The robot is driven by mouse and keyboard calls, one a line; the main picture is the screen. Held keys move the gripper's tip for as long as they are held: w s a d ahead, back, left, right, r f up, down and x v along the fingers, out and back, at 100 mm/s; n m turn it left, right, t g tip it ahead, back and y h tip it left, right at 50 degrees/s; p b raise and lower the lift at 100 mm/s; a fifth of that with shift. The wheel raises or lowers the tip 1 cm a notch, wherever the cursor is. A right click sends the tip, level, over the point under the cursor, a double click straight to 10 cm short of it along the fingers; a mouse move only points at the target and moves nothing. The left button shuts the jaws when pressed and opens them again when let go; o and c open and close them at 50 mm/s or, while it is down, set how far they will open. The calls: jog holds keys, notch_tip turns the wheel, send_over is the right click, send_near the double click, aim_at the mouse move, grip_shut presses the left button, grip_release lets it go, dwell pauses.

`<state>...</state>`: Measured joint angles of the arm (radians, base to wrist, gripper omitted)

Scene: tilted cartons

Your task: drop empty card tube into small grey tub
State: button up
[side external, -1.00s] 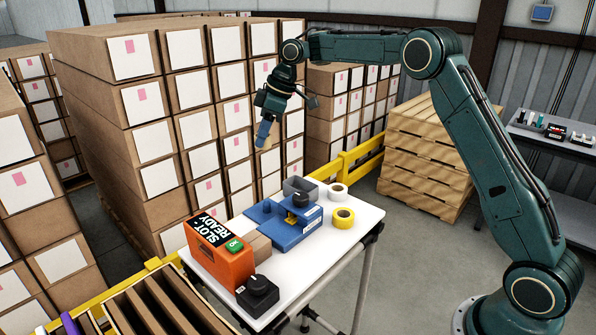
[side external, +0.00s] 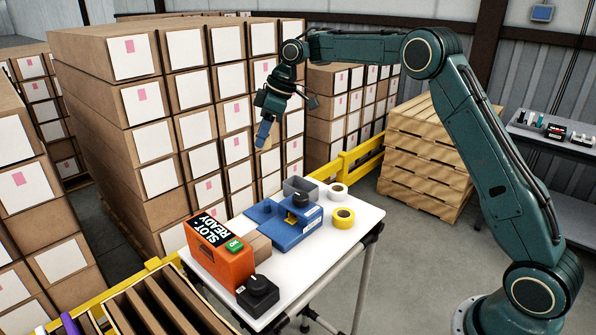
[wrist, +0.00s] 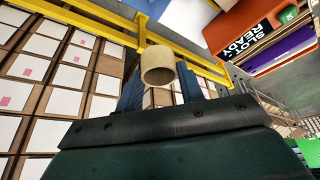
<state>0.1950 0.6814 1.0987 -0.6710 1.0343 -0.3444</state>
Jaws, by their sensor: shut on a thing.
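My gripper (side external: 264,133) hangs in the air left of and above the small table, in front of the carton stack. In the wrist view its two blue fingers (wrist: 158,92) are shut on a pale card tube (wrist: 158,66), whose open end faces the camera. In the side view the tube is mostly hidden by the fingers. The small grey tub (side external: 300,188) stands at the back edge of the white table (side external: 335,232), beside the blue device. My gripper is above and left of the tub, apart from it.
A blue device (side external: 285,225) with a black knob, a white tape roll (side external: 337,191), a yellow tape roll (side external: 343,217) and an orange box (side external: 217,253) stand on the table. A black knob box (side external: 258,293) is at its front. A yellow rail (side external: 350,160) runs behind.

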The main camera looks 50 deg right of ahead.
jog(key=s+d+f, duration=0.1)
jog(key=d+f, duration=0.1)
jog(key=d, duration=0.5)
jog(key=d+f, duration=0.3)
jog(key=d, duration=0.3)
jog(key=shift+s+d+f, duration=0.15)
jog(key=shift+s+d, duration=0.2)
jog(key=shift+d, duration=0.05)
jog(key=shift+f, duration=0.1)
jog(key=shift+f, duration=2.9)
jog(key=o, duration=1)
jog(key=shift+r, duration=0.2)
jog(key=v, duration=1.3)
jog(key=shift+r, duration=0.15)
